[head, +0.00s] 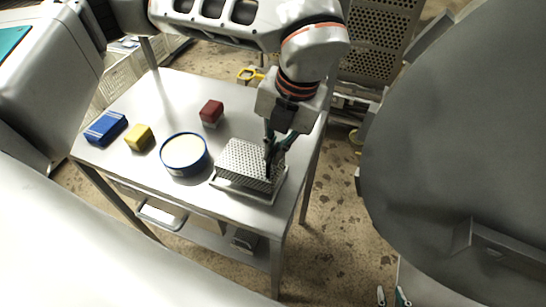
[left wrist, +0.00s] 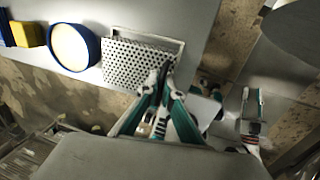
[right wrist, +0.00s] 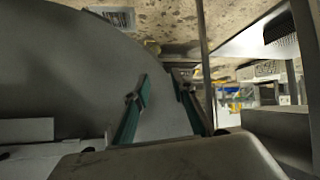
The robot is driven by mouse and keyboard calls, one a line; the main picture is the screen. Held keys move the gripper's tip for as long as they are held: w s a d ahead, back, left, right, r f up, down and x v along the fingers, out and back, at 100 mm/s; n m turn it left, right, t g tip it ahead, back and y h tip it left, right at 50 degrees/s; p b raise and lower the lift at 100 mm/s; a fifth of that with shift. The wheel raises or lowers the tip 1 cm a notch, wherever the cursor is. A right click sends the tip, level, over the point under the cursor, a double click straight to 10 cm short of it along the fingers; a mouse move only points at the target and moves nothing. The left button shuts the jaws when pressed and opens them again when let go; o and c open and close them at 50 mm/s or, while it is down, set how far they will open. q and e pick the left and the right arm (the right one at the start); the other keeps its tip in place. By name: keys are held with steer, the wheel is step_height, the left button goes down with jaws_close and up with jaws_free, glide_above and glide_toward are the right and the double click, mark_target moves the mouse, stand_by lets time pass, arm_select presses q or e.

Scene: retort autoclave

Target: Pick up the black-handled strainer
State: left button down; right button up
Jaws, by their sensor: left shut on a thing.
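The strainer (head: 240,160) is a grey perforated metal piece at the front right of the table; it also shows in the left wrist view (left wrist: 130,62). It sits over a light, flat, rimmed tray (head: 262,197). My left gripper (head: 270,162) reaches down from above with its fingertips closed at the strainer's right edge. In the left wrist view the fingertips (left wrist: 160,78) meet at that edge. The fingers hide the held part, and the black handle is hard to tell from the dark fingers. My right gripper (right wrist: 163,92) is open and empty, away from the table.
A blue-rimmed round container (head: 184,170) stands just left of the strainer. A red block (head: 211,112), a yellow block (head: 138,137) and a blue box (head: 106,127) are on the table (head: 160,95). A large grey round door (head: 460,150) stands on the right.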

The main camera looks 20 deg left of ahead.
arm_select(q)
step_height(320, 180, up, 17)
steer(key=p, duration=0.1)
steer(key=shift+f, duration=0.1)
stand_by(0.3)
step_height(320, 180, up, 4)
steer(key=p, duration=0.3)
steer(key=shift+f, duration=0.25)
